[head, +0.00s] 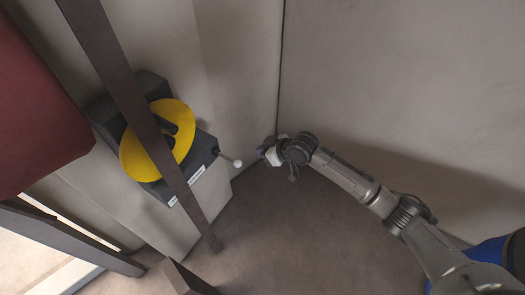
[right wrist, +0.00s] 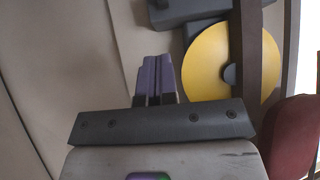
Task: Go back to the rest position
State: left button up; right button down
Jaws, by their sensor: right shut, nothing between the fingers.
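My right gripper (head: 263,150) is in the middle of the head view, at the end of my right arm, which comes in from the lower right. It is shut and empty. In the right wrist view its purple fingers (right wrist: 155,78) are pressed together. A dark grey box with a yellow disc (head: 150,155) is to the left of the gripper; the disc also shows in the right wrist view (right wrist: 210,65). A small lever with a pale knob (head: 237,163) sticks out from the box towards the gripper, with a small gap between them in the picture. My left gripper is not in view.
A dark brown bar (head: 105,60) crosses diagonally in front of the disc. A dark red rounded body (head: 35,110) is at the left. Grey wall panels (head: 400,80) stand behind and to the right. The brown floor (head: 290,245) is clear below the gripper.

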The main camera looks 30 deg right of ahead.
dwell(0.3)
jog(key=s+a+r+h, duration=0.2)
jog(key=s+r+h, duration=0.45)
jog(key=s, duration=0.25)
jog(key=s+a+f+m+g+y, duration=0.15)
jog(key=s+f, duration=0.35)
jog(key=s, duration=0.5)
jog(key=s+a+f+m+g, duration=0.1)
jog(key=s+a+f+g, duration=0.1)
jog(key=s+f, duration=0.5)
jog(key=s+a+f+m+g, duration=0.1)
jog(key=s+a+f+g, duration=0.15)
jog(key=s, duration=0.95)
notch_tip(320, 180, up, 21)
jog(key=p, duration=2.1)
jog(key=shift+d+f+p, duration=0.2)
jog(key=shift+d+p, duration=0.1)
jog(key=shift+d, duration=0.1)
jog(key=shift+s, duration=0.1)
